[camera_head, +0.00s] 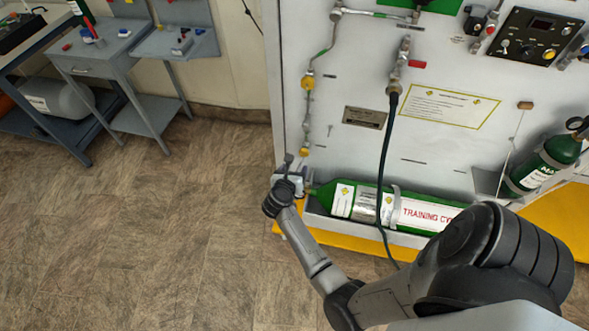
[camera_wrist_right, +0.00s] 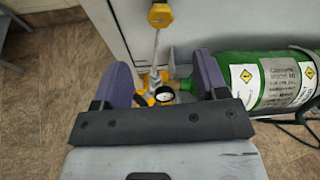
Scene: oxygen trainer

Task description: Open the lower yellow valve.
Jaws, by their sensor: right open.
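On the white panel in the head view, one yellow fitting (camera_head: 307,82) sits on the thin vertical pipe, with a lower yellow fitting (camera_head: 304,152) beneath it. The lower fitting also shows at the top of the right wrist view (camera_wrist_right: 159,15). My right gripper (camera_head: 291,168) is just below and left of it, near the neck of the green cylinder. In the wrist view, the right gripper (camera_wrist_right: 163,82) has its purple fingers apart. A round gauge (camera_wrist_right: 165,95) and yellow parts (camera_wrist_right: 152,86) show between and beyond them, partly hidden by the gripper. My left gripper is not in view.
The green training cylinder (camera_head: 345,200) lies strapped along the panel's bottom, right of the gripper. A black hose (camera_head: 384,155) hangs in front of it. A grey side table (camera_head: 100,50) stands at left. Open floor (camera_head: 180,230) lies left of the panel.

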